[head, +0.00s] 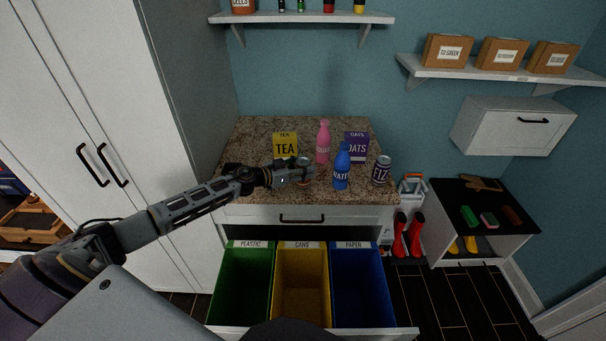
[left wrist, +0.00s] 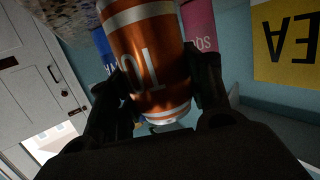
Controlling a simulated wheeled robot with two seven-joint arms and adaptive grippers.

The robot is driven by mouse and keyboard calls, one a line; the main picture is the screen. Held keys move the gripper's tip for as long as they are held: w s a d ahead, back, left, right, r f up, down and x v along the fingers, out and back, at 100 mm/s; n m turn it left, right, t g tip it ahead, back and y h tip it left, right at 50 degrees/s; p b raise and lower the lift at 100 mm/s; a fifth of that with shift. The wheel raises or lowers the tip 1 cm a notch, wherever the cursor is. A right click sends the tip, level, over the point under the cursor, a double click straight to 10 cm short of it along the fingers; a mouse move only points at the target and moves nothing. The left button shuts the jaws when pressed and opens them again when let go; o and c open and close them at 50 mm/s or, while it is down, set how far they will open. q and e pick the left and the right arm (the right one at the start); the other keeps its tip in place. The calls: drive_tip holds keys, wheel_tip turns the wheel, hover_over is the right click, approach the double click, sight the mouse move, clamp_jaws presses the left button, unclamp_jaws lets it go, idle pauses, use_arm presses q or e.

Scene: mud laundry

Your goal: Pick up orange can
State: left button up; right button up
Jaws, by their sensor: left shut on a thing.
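The orange can (left wrist: 150,62) has silver bands and pale lettering and fills the middle of the left wrist view, between the two fingers. My left gripper (left wrist: 152,88) is shut on it. In the head view my left gripper (head: 296,174) is over the granite counter, in front of the tea box, and hides much of the can. Only a little of the can (head: 304,161) shows there. I cannot tell whether the can touches the counter. My right gripper is in neither view.
On the granite counter (head: 250,190) stand a yellow tea box (head: 285,145), a pink bottle (head: 323,143), a blue water bottle (head: 342,168), a purple oats box (head: 357,146) and a dark can (head: 381,170). Below, an open drawer holds green (head: 246,285), yellow (head: 301,285) and blue (head: 358,285) bins.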

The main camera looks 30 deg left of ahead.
use_arm(q)
drive_tip(key=shift+r, duration=0.15)
drive_tip(key=shift+r+p, duration=1.25)
drive_tip(key=shift+r, duration=3.6)
